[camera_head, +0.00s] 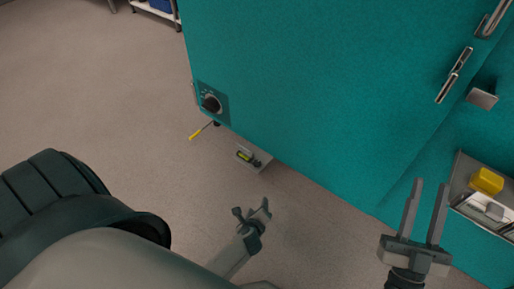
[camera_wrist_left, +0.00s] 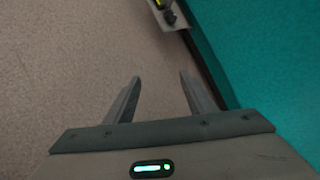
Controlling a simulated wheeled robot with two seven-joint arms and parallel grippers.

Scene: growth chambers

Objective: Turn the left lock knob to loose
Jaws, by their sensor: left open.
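A small grey plate (camera_head: 248,167) sticks out at the lower edge of the teal chamber, with a dark knob-like part (camera_head: 257,162) and a yellow-green mark on it. The plate's dark part (camera_wrist_left: 170,17) also shows at the top of the left wrist view. I cannot read its setting. A round black dial (camera_head: 211,103) sits higher up on the chamber's side. My left gripper (camera_head: 252,208) is open and empty, apart from the plate and nearer to me. Its two fingers (camera_wrist_left: 160,77) show spread in the left wrist view. My right gripper (camera_head: 429,184) is open and empty at the right.
The teal chamber (camera_head: 300,80) fills the upper right, with metal handles (camera_head: 454,75). A shelf at the right holds a yellow block (camera_head: 487,181). A thin yellow-tipped rod (camera_head: 203,130) sticks out below the dial. The floor (camera_head: 110,100) at the left is clear.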

